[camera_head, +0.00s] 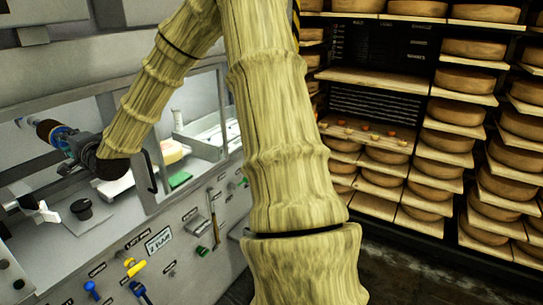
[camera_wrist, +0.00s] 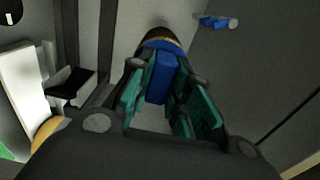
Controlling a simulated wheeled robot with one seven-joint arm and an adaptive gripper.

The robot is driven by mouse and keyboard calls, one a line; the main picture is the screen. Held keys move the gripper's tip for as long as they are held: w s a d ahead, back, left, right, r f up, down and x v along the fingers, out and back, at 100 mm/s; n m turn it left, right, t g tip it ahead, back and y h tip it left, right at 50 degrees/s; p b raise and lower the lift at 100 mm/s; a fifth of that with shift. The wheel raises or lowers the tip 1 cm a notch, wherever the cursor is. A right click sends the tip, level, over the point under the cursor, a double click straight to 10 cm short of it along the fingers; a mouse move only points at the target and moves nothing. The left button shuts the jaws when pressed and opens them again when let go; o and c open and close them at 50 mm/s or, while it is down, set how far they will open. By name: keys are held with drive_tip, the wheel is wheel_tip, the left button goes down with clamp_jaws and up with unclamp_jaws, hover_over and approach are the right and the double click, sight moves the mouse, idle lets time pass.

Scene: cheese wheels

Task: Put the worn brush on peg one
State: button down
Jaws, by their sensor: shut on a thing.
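My gripper (camera_head: 62,138) is inside the steel cabinet's opening at the left of the head view. It is shut on a blue thing with a brown end (camera_head: 44,128), which I take to be the brush. In the wrist view the blue body (camera_wrist: 160,78) sits between the green finger pads of my gripper (camera_wrist: 168,88), its brown end pointing away. I cannot tell how worn it is. Pegs with coloured items line the cabinet front, among them a yellow one (camera_head: 135,267) and a blue one (camera_head: 92,290). I cannot tell which is peg one.
A black cup-like thing (camera_head: 81,209) stands on the ledge below my gripper. A green block (camera_head: 180,179) lies further right. A long-handled tool (camera_head: 213,215) hangs on the cabinet front. Shelves of cheese wheels (camera_head: 470,85) fill the right. My arm hides the middle.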

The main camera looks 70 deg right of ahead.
drive_tip(key=shift+v, duration=1.55)
drive_tip(key=shift+b+v, duration=0.3)
drive_tip(key=shift+v, duration=1.15)
